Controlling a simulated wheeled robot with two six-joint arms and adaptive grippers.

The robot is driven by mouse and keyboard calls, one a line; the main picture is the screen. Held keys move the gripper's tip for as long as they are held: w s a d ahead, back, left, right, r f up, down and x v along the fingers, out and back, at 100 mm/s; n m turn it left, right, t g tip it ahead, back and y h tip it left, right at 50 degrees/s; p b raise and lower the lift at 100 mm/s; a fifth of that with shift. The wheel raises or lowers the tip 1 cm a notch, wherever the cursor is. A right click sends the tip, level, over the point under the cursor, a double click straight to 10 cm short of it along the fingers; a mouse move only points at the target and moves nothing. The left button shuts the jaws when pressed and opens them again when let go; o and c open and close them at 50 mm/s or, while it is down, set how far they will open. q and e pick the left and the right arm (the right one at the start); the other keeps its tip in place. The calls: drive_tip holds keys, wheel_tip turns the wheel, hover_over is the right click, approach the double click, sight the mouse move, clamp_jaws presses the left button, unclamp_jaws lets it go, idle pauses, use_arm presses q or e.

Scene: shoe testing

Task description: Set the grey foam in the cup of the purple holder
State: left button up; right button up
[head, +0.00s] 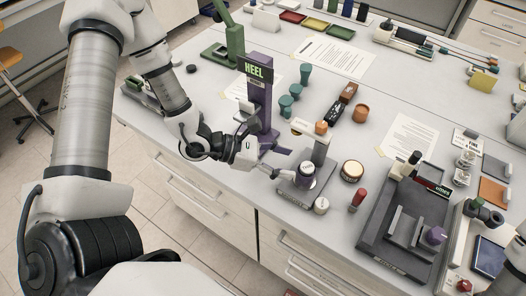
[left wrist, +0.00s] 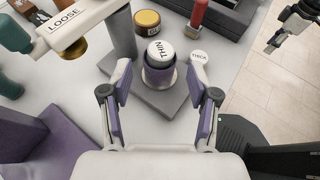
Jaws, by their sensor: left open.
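My left gripper (head: 272,173) is open, its fingers pointing at a short cylinder on a grey stand (head: 296,192). In the left wrist view the open fingers (left wrist: 160,76) lie to either side of this cylinder in the picture; contact is not clear. The cylinder has a white top marked THIN (left wrist: 160,50) and a purple cup-like body (left wrist: 159,79). A white disc marked THICK (left wrist: 199,57) lies beside it. The purple tower marked HEEL (head: 258,100) stands behind my left gripper. I cannot make out a grey foam piece for certain. What seems my right gripper (left wrist: 275,42) is small at upper right.
A post with an arm marked LOOSE (left wrist: 72,24) rises beside the cylinder. A dark fixture (head: 375,228) lies farther right. Teal pieces (head: 286,105) stand behind.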

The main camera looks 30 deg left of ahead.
use_arm(q)
drive_tip(key=p+v, duration=0.2)
drive_tip(key=v, duration=0.3)
drive_tip(key=s+a+f+m+g+y, duration=0.4)
drive_tip(key=s+f+m+g+y, duration=0.5)
drive_tip(key=s+f+m, duration=0.6)
drive_tip(key=f+m, duration=0.1)
drive_tip(key=m, duration=0.2)
drive_tip(key=d+f+m+t+y, duration=0.1)
drive_tip(key=f+m, duration=0.1)
drive_tip(key=m, duration=0.1)
drive_tip(key=s+f+m+y, duration=0.1)
drive_tip(key=f+m, duration=0.1)
drive_tip(key=m, duration=0.1)
drive_tip(key=shift+d+t, duration=0.4)
drive_tip(key=shift+w, duration=0.15)
